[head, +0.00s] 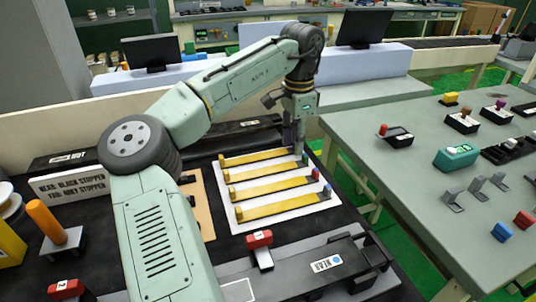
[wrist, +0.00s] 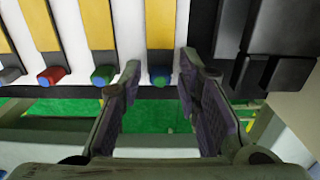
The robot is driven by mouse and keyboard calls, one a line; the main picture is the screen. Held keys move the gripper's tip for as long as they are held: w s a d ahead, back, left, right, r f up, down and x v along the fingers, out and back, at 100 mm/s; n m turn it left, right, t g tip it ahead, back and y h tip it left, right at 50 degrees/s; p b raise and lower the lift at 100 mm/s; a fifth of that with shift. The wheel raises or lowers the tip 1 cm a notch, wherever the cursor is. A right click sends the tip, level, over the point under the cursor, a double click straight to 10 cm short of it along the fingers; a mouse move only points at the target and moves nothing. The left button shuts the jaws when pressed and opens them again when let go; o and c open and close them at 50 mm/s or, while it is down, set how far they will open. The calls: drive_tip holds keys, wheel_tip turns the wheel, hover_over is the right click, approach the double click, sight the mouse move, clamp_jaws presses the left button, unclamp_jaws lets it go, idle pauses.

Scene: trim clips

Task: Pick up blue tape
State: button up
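Yellow strips (head: 262,173) lie side by side on a white board (head: 243,224), with small coloured end pieces at their right ends. In the wrist view, the blue end piece (wrist: 159,77) of one strip (wrist: 160,25) sits between my fingers. A green end piece (wrist: 103,75) and a red-and-blue one (wrist: 50,76) lie to its left. My gripper (wrist: 150,85) is open, with a finger on each side of the blue end; I see no clear contact. In the head view, my gripper (head: 301,150) points down at the far strip's right end and partly hides it.
A black fixture (head: 310,272) with a red clip (head: 259,240) stands in front of the board. A grey-green table (head: 400,125) with several small parts is to the right, across a gap over green floor.

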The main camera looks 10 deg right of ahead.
clamp_jaws()
drive_tip(key=shift+r, duration=0.15)
